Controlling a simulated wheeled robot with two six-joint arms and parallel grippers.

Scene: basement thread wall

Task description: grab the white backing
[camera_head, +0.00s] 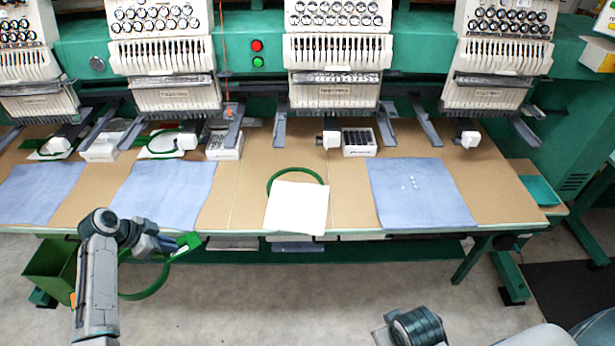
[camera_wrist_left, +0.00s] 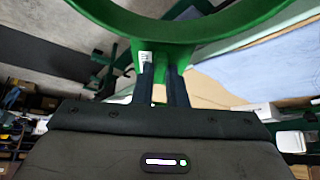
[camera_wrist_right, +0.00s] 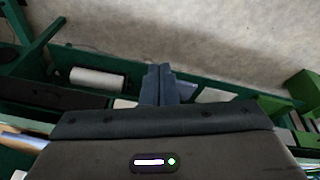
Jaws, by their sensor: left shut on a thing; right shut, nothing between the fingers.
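The white backing (camera_head: 297,207) is a flat white sheet on the tan table, its front edge at the table's front edge. It lies over part of a green hoop (camera_head: 298,170), whose far arc shows behind it. My left gripper (camera_head: 172,244) is in front of the table at the left, well left of the backing, and shut on another green hoop (camera_head: 150,290). That hoop fills the top of the left wrist view (camera_wrist_left: 190,30). My right gripper (camera_wrist_right: 158,85) is shut and empty, low over the floor; the head view shows only part of that arm.
Blue cloths lie on the table (camera_head: 235,195) left (camera_head: 165,192) and right (camera_head: 415,192) of the backing. White embroidery heads (camera_head: 335,60) stand behind, with small boxes (camera_head: 358,142) below. A green bin (camera_head: 48,270) is at the left. The floor in front is mostly clear.

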